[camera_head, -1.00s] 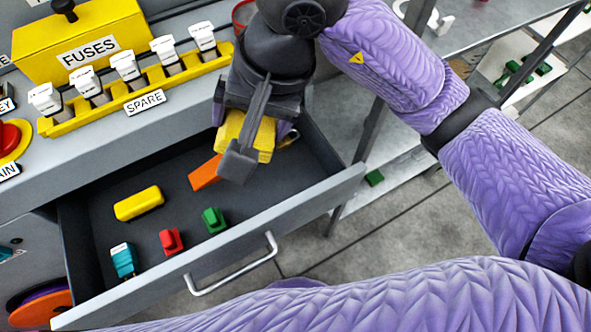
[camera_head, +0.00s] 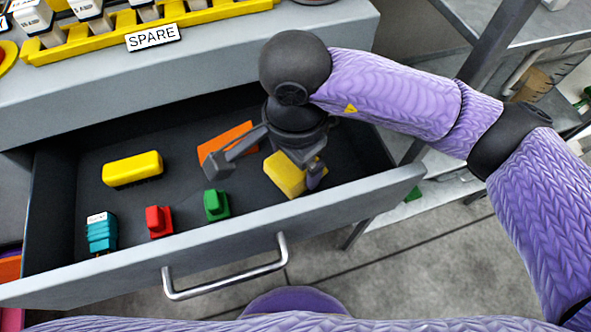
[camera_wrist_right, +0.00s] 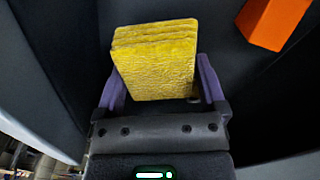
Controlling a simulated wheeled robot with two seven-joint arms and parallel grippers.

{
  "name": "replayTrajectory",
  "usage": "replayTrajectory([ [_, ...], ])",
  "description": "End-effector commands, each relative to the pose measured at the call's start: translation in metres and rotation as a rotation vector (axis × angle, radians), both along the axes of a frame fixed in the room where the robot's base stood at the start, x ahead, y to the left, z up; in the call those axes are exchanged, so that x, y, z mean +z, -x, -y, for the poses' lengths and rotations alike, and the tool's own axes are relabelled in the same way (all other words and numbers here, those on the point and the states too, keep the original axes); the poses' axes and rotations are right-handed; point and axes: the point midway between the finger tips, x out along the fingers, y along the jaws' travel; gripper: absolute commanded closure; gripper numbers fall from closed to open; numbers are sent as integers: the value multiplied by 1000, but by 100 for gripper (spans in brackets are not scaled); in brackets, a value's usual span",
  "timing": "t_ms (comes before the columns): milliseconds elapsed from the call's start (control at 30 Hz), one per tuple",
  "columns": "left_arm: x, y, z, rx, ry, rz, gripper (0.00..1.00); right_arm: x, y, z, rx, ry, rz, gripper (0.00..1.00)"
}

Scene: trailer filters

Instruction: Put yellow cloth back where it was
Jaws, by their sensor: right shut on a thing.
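The yellow cloth (camera_head: 285,174), a folded block, is inside the open drawer (camera_head: 215,238), toward its right end. My right gripper (camera_head: 298,176) is low in the drawer and shut on the cloth. In the right wrist view the cloth (camera_wrist_right: 155,65) shows its layered folds between the two purple fingers of the gripper (camera_wrist_right: 160,72). I cannot tell whether the cloth touches the drawer floor. My left gripper is not in view.
The drawer also holds an orange block (camera_head: 226,142) beside the gripper, a yellow block (camera_head: 132,169), and teal (camera_head: 101,233), red (camera_head: 159,221) and green (camera_head: 216,205) pieces. The drawer handle (camera_head: 225,278) faces front. Above is the yellow SPARE fuse rack (camera_head: 90,43).

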Motion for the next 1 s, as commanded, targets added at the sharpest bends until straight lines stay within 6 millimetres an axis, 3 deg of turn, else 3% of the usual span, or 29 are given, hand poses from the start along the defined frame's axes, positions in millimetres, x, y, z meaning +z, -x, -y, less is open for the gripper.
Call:
replayTrajectory([
  [33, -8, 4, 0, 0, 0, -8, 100, -17, 1, 0, 0, 2, -8, 57],
  [133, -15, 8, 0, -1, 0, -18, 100, -35, 1, 0, 1, 1, -6, 57],
  [433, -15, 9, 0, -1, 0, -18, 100, -35, 0, 0, 2, 1, -1, 57],
  [467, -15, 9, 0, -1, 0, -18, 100, -35, 0, 0, 2, 1, -1, 7],
  [500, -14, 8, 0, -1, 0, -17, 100, -34, 0, 0, 2, 0, 0, 0],
  [700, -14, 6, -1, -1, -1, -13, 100, -33, 0, 0, 2, 0, 0, 0],
  [833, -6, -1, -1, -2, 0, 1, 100, -17, 0, 0, 2, 0, 5, 0],
  [1000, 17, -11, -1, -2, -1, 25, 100, 35, 0, -1, 3, -2, 10, 0],
])
